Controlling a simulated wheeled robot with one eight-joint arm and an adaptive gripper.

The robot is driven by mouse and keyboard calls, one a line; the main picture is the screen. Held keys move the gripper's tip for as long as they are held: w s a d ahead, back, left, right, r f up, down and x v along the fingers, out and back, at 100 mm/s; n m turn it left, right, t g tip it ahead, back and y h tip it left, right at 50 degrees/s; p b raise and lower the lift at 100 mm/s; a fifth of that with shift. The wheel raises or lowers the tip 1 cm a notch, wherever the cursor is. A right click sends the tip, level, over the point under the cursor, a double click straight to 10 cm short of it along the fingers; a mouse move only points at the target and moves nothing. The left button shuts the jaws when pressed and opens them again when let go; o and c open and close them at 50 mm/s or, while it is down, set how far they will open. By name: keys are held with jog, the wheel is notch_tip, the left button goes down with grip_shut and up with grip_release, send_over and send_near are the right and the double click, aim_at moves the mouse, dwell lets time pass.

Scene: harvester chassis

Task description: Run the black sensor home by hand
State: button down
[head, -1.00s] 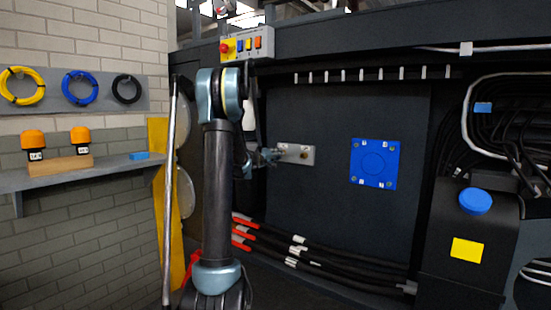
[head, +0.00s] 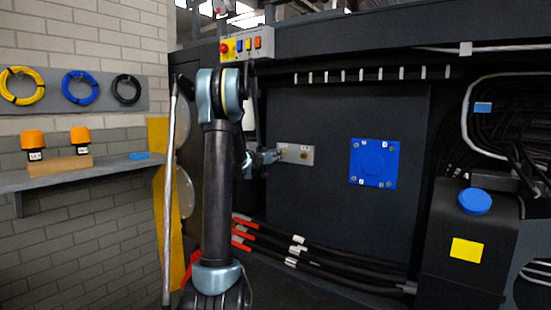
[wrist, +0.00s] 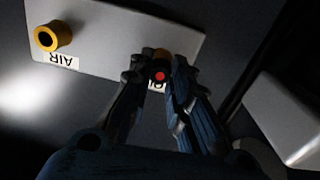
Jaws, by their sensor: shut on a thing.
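The black sensor (wrist: 159,68) shows in the wrist view as a small dark body with a red dot on its near end. My gripper (wrist: 160,82) is shut on it, a finger on each side. The sensor is at the right-hand port of a pale plate (wrist: 105,22), with a bit of brass ring behind it. How deep it sits is hidden by the fingers. The plate's other port (wrist: 52,36) is a brass ring with a dark hole, labelled AIR. The label by the held sensor is mostly covered. In the head view my gripper (head: 274,156) is at the plate's left end.
A blue square cover (head: 374,163) is on the dark panel right of the plate. Black hoses (head: 320,258) with red ends run below. A button box (head: 247,44) is above. A shelf (head: 90,172) with two orange-topped items stands left.

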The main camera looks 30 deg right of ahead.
jog(key=m, duration=0.7)
jog(key=shift+m, duration=0.4)
jog(key=c, duration=1.4)
grip_release()
jog(key=shift+v, duration=2.5)
